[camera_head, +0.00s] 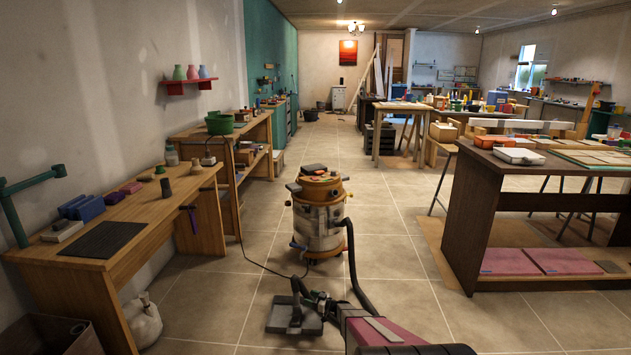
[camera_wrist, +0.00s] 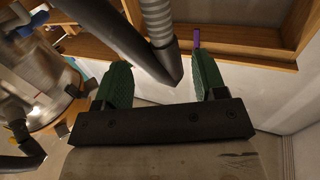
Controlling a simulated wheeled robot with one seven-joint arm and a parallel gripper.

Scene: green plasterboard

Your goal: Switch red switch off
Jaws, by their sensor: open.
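A workshop vacuum (camera_head: 320,228) with a metal drum stands on the tiled floor ahead of me. Its top carries small orange and red parts, but I cannot clearly pick out the red switch there. My gripper (camera_head: 318,298) is low in front of the vacuum, nearer to me. In the wrist view my gripper (camera_wrist: 162,68) shows two green fingers spread wide apart, with nothing held. There the vacuum (camera_wrist: 35,75) is at the left, clear of the fingers, with a small orange-red part on its right side.
The vacuum's black hose (camera_head: 352,262) runs down its right side, and a dark floor nozzle (camera_head: 294,316) lies beside my gripper. A wooden workbench (camera_head: 125,238) stands left and a dark table (camera_head: 475,215) right.

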